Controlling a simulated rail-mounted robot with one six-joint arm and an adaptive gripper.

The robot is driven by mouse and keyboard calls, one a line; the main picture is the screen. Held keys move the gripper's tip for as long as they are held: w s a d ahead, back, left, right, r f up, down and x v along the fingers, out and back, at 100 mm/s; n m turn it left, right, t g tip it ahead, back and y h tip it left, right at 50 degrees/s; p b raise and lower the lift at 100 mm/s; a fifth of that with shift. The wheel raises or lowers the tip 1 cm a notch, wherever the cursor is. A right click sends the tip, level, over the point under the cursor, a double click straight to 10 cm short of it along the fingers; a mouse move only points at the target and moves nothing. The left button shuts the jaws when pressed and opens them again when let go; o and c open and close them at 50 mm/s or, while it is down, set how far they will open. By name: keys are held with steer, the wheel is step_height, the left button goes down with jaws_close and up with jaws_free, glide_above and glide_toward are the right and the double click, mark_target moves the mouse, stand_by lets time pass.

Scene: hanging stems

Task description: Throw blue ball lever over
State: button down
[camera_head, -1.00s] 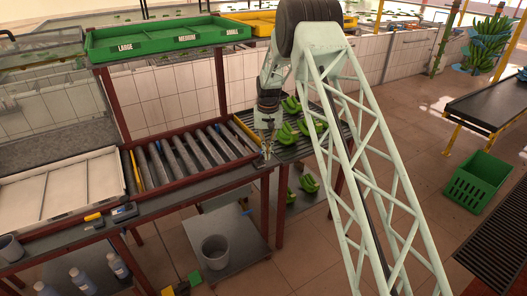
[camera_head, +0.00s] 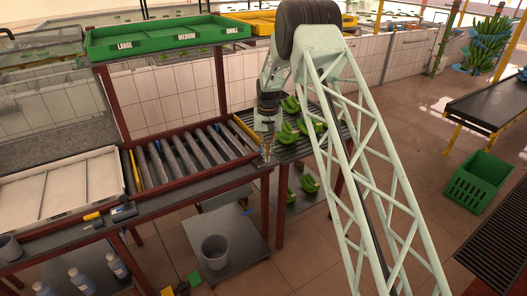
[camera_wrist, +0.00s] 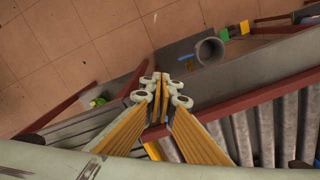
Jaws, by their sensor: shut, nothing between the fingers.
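My gripper (camera_head: 267,152) is at the near edge of the roller table, beside the place where the rollers meet the slatted rack. In the wrist view my gripper (camera_wrist: 160,86) points down with its fingertips together and nothing between them. I cannot make out a blue ball lever for certain in either view; it may be hidden by my fingers or too small to tell. A small blue item (camera_wrist: 187,59) shows beside the grey bucket (camera_wrist: 209,50) in the wrist view, but I cannot tell what it is.
The roller table (camera_head: 190,158) lies left of my gripper. Green banana bunches (camera_head: 291,104) lie on the slatted rack (camera_head: 290,147) to its right, others below. A green sorting tray (camera_head: 167,36) stands above. The grey bucket (camera_head: 215,252) is on a low shelf.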

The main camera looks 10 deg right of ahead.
mark_target(261, 156)
steer(key=shift+f+b, duration=0.3)
steer(key=shift+f, duration=0.35)
steer(key=shift+w, duration=0.15)
steer(key=shift+w+a+p, duration=0.15)
steer(key=shift+w+a, duration=0.35)
steer(key=shift+w, duration=0.8)
steer(key=shift+w+a+p, duration=0.2)
steer(key=shift+w+a, duration=0.25)
steer(key=shift+w, duration=0.8)
steer(key=shift+w+a+p, duration=0.15)
steer(key=shift+w+a, duration=0.35)
steer(key=shift+w, duration=0.8)
steer(key=shift+s+d, duration=0.1)
steer(key=shift+s, duration=0.05)
steer(key=shift+s+d, duration=0.1)
steer(key=shift+s, duration=0.35)
steer(key=shift+r, duration=0.1)
